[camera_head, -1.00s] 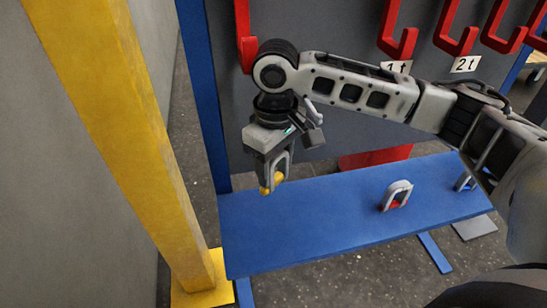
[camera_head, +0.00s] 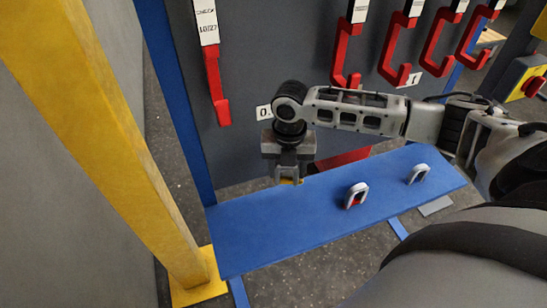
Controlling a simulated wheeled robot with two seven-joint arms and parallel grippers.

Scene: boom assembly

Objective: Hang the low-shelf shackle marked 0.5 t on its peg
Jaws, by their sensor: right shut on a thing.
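My right gripper (camera_head: 288,176) is shut on a small shackle with a yellow pin (camera_head: 290,182). It holds it above the far edge of the blue shelf (camera_head: 290,222); most of the shackle is hidden by the fingers. The first red peg (camera_head: 216,92) hangs empty on the grey panel, above and left of the gripper. A label starting "0." (camera_head: 264,112) shows low and right of this peg; my arm hides the rest of it. My left gripper is not in view.
Two other shackles stand on the shelf, one with a red pin (camera_head: 356,196) and one further right (camera_head: 418,174). More red pegs (camera_head: 402,55) line the panel to the right. A yellow post (camera_head: 110,130) rises at the left. The shelf's left part is clear.

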